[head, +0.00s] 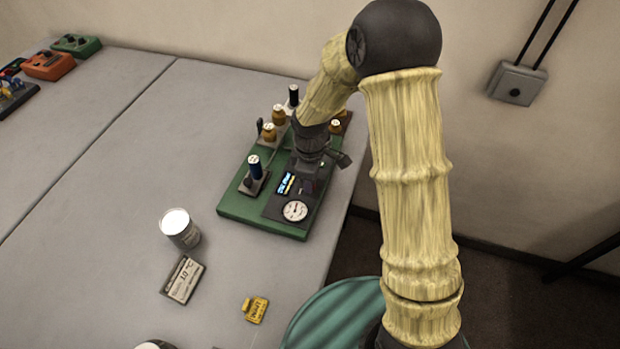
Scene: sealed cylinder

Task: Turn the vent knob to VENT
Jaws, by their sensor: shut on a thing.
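A green board (240,213) with several knobs and a gauge stands on the grey table near its right edge. My gripper (320,168) reaches down over the board's right side, just behind the small display. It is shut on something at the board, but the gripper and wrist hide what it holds. Amber knobs (269,131) and a black-topped knob (293,96) stand farther back. I cannot read a VENT label or tell which part is the vent knob.
A round gauge (295,211) and a lit blue display (286,184) sit at the board's front. A white-topped can (178,228), a grey labelled box (183,279) and a yellow tag (256,309) lie nearer. The table's left middle is clear.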

